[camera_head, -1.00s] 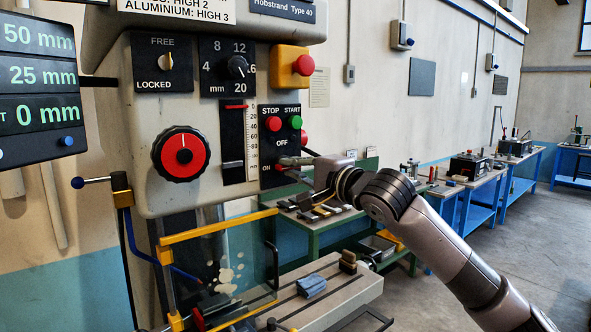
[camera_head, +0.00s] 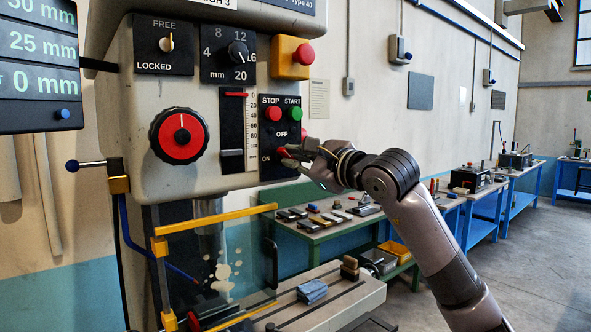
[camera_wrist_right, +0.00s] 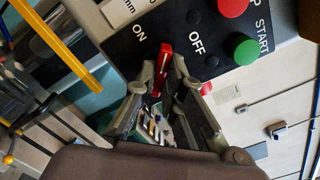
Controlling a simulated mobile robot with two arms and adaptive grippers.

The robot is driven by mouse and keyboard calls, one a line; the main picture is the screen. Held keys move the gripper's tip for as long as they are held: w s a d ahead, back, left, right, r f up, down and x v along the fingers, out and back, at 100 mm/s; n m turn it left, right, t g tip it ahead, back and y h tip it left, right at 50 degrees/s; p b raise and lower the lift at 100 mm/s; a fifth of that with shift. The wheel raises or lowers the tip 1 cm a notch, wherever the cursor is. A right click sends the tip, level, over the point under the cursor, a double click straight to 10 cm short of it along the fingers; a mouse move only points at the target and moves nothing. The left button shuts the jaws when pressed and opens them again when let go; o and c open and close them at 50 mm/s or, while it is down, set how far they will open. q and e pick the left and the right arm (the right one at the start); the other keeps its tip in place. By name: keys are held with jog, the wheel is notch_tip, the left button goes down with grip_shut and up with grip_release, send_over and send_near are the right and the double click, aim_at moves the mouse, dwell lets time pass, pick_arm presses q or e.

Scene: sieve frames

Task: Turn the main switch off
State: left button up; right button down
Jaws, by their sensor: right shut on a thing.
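The main switch has a red handle (camera_head: 282,153) low on the black panel (camera_head: 268,136), between the ON and OFF labels. In the right wrist view the red handle (camera_wrist_right: 164,66) stands between the two fingers, and its tip hangs down among them. My right gripper (camera_head: 289,155) is shut on the handle, reaching in from the right. It also shows in the right wrist view (camera_wrist_right: 170,88). The fingers hide part of the handle and the lower right of the panel in the head view. My left gripper is not in view.
A red stop button (camera_head: 273,113) and green start button (camera_head: 295,113) sit just above the switch. A yellow box with a red emergency button (camera_head: 305,53) is above them. A yellow-framed guard (camera_head: 225,215) and a machine table (camera_head: 335,300) are below.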

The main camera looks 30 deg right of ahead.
jog(key=m+b, duration=0.3)
jog(key=m, duration=0.6)
jog(key=shift+f, duration=0.15)
jog(key=shift+m, duration=0.3)
dwell(0.3)
jog(key=c, duration=1.7)
grip_release()
